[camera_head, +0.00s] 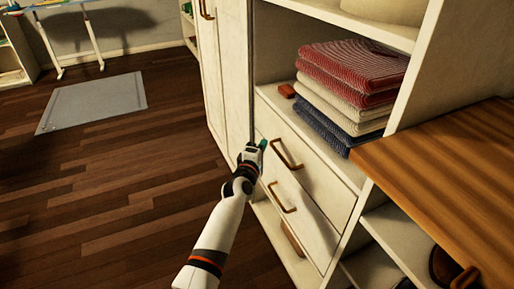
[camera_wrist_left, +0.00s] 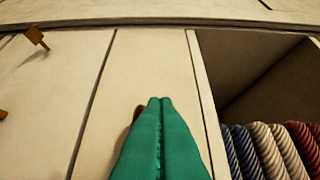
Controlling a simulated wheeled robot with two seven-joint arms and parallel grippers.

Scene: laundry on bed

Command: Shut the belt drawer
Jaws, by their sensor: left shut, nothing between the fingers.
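A cream cabinet holds an upper drawer (camera_head: 318,160) and a lower drawer (camera_head: 312,222), each with a bronze handle. The upper handle (camera_head: 287,155) is just right of my left gripper (camera_head: 263,144). Both drawer fronts look flush or nearly so; no drawer inside shows. No label tells which is the belt drawer. My left gripper is shut and empty, its green fingertips at the left edge of the upper drawer front; contact cannot be told. In the left wrist view the shut fingers (camera_wrist_left: 160,101) point along a cream panel and partly hide a small brown thing. My right gripper is not in view.
Folded red, beige and blue cloths (camera_head: 350,85) lie on the shelf above the drawers, beside a small brown item (camera_head: 287,90). A wooden top (camera_head: 450,165) stands at right. Tall cabinet doors (camera_head: 225,70) rise at left. The wooden floor (camera_head: 110,200) is open, with a grey mat (camera_head: 95,100).

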